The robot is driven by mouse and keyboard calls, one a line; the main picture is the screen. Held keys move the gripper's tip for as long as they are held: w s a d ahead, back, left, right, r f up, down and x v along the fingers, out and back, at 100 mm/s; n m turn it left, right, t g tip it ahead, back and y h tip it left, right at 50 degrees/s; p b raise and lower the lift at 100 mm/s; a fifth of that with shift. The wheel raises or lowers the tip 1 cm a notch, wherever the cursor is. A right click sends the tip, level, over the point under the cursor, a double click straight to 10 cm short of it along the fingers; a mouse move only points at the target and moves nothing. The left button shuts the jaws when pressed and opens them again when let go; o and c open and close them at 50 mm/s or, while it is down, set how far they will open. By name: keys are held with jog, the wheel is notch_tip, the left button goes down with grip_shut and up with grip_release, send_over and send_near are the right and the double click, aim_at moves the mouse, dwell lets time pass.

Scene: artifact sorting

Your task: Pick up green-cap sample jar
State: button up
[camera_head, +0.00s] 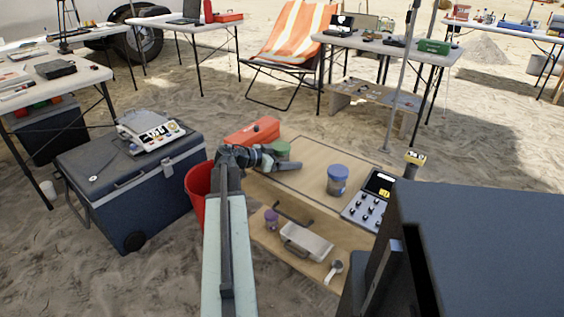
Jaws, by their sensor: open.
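The green-cap sample jar (281,148) stands on the upper wooden top (310,160) of a low table, with its green cap showing. My gripper (285,163) is at the end of my arm, right in front of the jar in the picture, and hides its lower part. The jaws are open. I cannot tell whether the jar is between the fingers or behind them. A blue-lidded jar (338,180) stands to the right on the same top.
An orange-red case (251,132) lies behind my gripper. A keypad device (370,198) is at the right edge of the top. The lower shelf holds a purple-capped jar (271,219) and a pale box (306,241). A red bucket (197,185) and blue cooler (135,190) stand left.

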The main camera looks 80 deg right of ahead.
jog(key=shift+r, duration=0.1)
grip_shut()
